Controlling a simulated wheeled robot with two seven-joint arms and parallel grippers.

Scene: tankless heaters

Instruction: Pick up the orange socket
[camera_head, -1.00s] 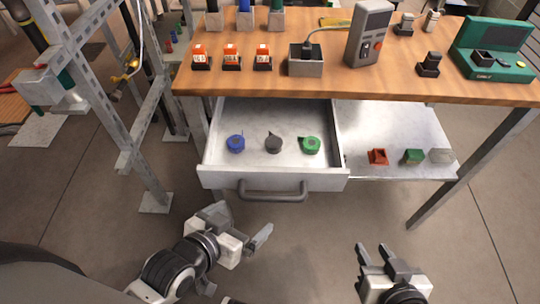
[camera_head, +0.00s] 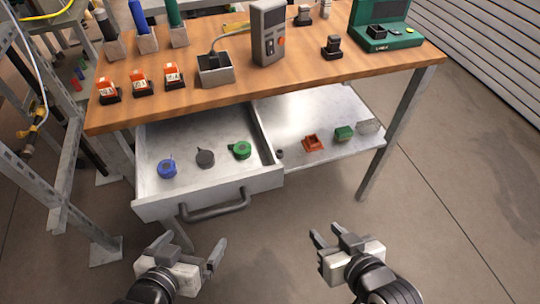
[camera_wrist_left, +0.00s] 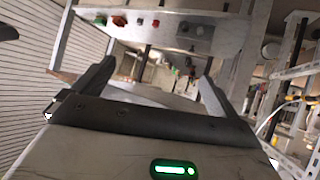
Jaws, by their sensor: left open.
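The orange socket (camera_head: 313,143) looks like a small orange-red open block on the metal lower shelf, right of the open drawer. It seems to show as a small red spot in the left wrist view (camera_wrist_left: 119,21). My left gripper (camera_head: 192,246) is open and empty, low in front of the drawer, well short of the socket. Its two fingers stand apart in the left wrist view (camera_wrist_left: 150,85) with nothing between them. My right gripper (camera_head: 324,236) has its fingers apart and empty, in front of the shelf and apart from the socket.
A green block (camera_head: 344,133) and a grey clear piece (camera_head: 368,126) share the shelf (camera_head: 300,108). The open drawer (camera_head: 150,210) holds blue, black and green round parts. The wooden tabletop (camera_head: 200,105) overhangs the shelf. A table leg (camera_head: 385,165) stands at right.

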